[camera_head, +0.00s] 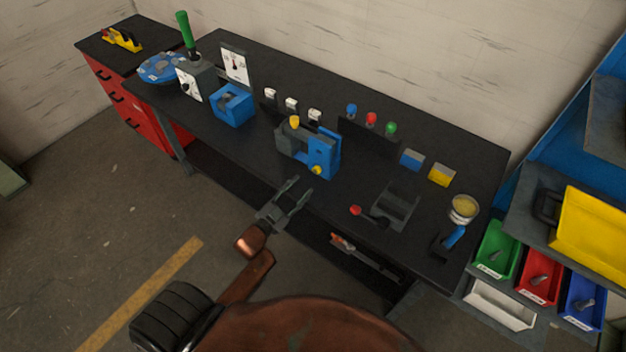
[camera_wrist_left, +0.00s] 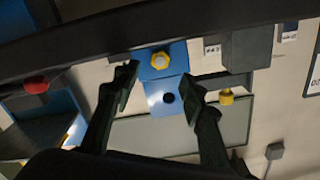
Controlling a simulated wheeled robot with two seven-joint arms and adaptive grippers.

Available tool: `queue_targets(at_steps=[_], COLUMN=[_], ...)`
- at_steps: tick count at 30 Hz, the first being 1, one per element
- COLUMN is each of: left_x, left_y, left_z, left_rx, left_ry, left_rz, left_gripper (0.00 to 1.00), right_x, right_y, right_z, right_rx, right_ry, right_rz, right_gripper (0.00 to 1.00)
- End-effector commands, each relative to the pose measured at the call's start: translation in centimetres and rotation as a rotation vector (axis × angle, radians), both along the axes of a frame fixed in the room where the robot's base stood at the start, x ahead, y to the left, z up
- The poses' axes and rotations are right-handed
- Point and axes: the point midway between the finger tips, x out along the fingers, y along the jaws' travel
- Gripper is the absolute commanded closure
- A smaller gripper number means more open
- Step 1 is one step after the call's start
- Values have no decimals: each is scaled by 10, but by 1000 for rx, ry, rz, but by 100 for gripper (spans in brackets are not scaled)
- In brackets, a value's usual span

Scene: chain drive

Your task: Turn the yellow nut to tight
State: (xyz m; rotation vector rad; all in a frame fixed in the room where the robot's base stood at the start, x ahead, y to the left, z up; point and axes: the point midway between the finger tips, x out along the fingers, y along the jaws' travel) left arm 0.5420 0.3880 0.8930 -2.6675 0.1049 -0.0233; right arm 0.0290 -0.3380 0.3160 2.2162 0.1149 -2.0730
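The yellow nut (camera_head: 317,170) sits low on the front face of a blue and grey block device (camera_head: 322,150) on the workbench. In the left wrist view the nut (camera_wrist_left: 160,60) is a hexagon with a pale centre on a blue face, with a dark round hole beside it. My left gripper (camera_head: 298,194) is open and empty, off the bench's front edge and short of the nut. In the left wrist view its fingers (camera_wrist_left: 161,94) are spread apart, and the nut shows beyond the gap, untouched. My right gripper is not in view.
A yellow knob (camera_head: 295,121) tops the same device. A red-knobbed lever (camera_head: 356,211) stands to its right, by a grey block (camera_head: 395,205). A blue open box (camera_head: 232,104) stands to the left.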

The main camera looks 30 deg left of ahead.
Motion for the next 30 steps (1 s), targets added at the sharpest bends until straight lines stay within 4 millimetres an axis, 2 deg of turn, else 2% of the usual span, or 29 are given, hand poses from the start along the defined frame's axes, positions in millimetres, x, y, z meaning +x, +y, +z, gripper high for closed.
queue_targets(at_steps=[15,20,27,30], left_x=[69,76,76,76], left_y=[-6,-6,-6,-6], left_z=[3,2,2,2], left_rx=[-1,0,0,0], left_ry=[-2,-1,-1,-1], left_rz=[0,0,0,0], left_gripper=[61,61,61,68], right_x=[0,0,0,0], right_y=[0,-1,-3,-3], right_z=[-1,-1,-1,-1], right_rx=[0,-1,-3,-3], right_ry=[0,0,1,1], right_rz=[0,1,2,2], right_gripper=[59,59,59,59])
